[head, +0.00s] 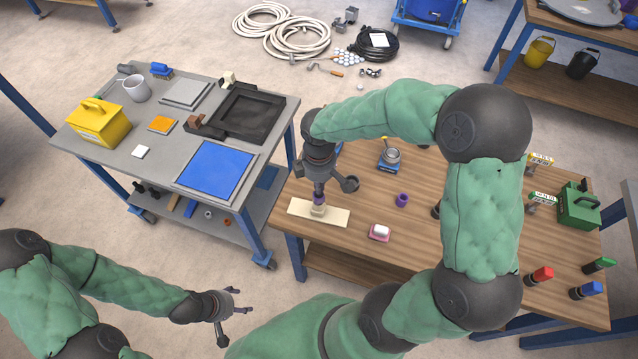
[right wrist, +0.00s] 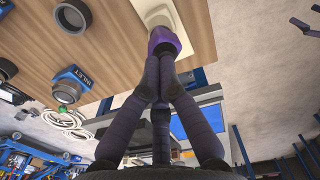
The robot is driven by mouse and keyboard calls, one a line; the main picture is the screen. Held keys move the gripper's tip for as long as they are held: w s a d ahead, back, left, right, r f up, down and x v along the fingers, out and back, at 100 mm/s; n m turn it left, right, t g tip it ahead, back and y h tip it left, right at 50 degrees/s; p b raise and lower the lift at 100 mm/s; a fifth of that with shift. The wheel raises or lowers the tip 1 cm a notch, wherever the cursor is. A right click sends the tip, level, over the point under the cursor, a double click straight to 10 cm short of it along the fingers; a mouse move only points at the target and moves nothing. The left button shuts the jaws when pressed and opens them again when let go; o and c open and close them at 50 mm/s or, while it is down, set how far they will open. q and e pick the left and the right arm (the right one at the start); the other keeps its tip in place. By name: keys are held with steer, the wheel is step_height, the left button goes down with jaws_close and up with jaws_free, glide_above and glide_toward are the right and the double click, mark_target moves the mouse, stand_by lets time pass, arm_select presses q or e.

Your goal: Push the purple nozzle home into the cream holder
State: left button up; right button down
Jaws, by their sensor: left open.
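The purple nozzle (head: 318,199) is upright at the cream holder (head: 318,212), which stands on a cream board (head: 335,216) near the table's left edge. My right gripper (head: 319,189) points down at it from above. In the right wrist view, the fingers of the right gripper (right wrist: 160,62) converge and are shut on the purple nozzle (right wrist: 164,42), its lower end against the cream holder (right wrist: 156,14). How deep it sits is hidden. My left gripper (head: 228,304) is open and empty, low and away from the tables.
A purple ring-like part (head: 401,200) and a pink block with a white top (head: 379,232) stand right of the board. A small blue-based device (head: 391,158) is behind them. The grey cart (head: 150,175) with a blue mat (head: 214,170) stands left, across a gap.

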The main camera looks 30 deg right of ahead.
steer(key=shift+s+a+f, duration=0.1)
steer(key=shift+s+f, duration=0.05)
steer(key=shift+f, duration=0.15)
stand_by(0.4)
steer(key=shift+r+p, duration=1.2)
steer(key=shift+r, duration=0.7)
step_height(320, 180, up, 11)
